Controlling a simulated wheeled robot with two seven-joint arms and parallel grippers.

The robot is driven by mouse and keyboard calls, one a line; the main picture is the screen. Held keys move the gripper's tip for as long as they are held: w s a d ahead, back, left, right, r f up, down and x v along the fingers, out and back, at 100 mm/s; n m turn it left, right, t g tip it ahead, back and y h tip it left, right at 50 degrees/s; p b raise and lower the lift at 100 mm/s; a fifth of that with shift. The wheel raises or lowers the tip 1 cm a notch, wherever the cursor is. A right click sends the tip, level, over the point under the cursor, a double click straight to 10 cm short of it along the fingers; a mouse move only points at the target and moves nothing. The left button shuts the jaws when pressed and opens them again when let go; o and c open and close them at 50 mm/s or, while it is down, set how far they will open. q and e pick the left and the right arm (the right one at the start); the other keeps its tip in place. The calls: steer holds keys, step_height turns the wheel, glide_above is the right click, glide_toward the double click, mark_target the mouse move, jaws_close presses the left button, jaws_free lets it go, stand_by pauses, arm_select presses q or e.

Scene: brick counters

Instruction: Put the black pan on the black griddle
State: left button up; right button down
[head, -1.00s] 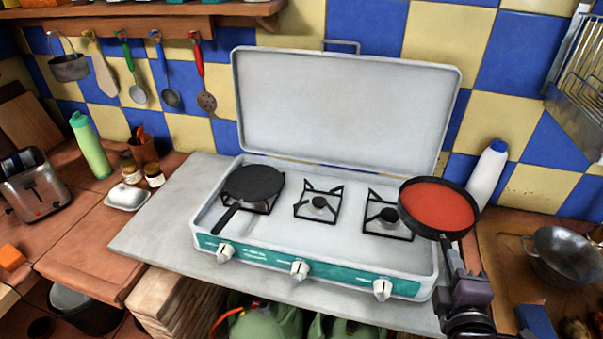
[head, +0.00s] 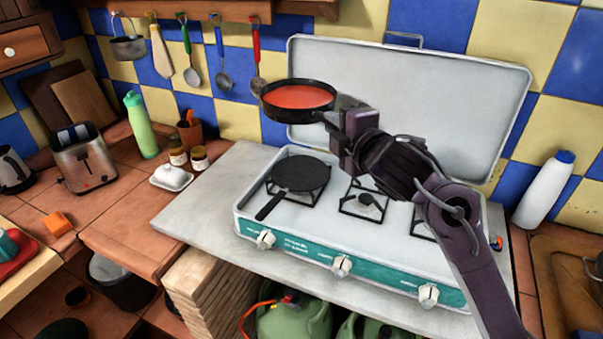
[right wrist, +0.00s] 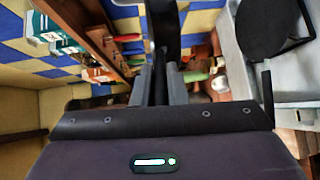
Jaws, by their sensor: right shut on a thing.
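The black pan (head: 299,97) holds a red filling and hangs level in the air, above and behind the left part of the stove. My right gripper (head: 338,118) is shut on its handle, at the pan's right. In the right wrist view the dark pan (right wrist: 166,30) and its handle extend from between the fingers (right wrist: 160,84). The black griddle (head: 300,173), flat and round with a handle toward the front, lies on the stove's left burner with nothing on it. It also shows in the right wrist view (right wrist: 268,25). My left gripper is out of view.
The grey stove (head: 222,196) has its lid (head: 440,95) raised at the back. My right arm covers part of the middle and right burners. A white bottle (head: 545,190) stands at right. Utensils (head: 221,65) hang on the wall behind the pan.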

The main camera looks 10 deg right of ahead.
steer(key=shift+w+d+r, duration=0.15)
steer(key=shift+d+r, duration=0.15)
steer(key=shift+r, duration=0.45)
steer(key=shift+d, duration=0.1)
step_height(320, 180, down, 19)
steer(key=b, duration=0.1)
steer(key=shift+f, duration=0.15)
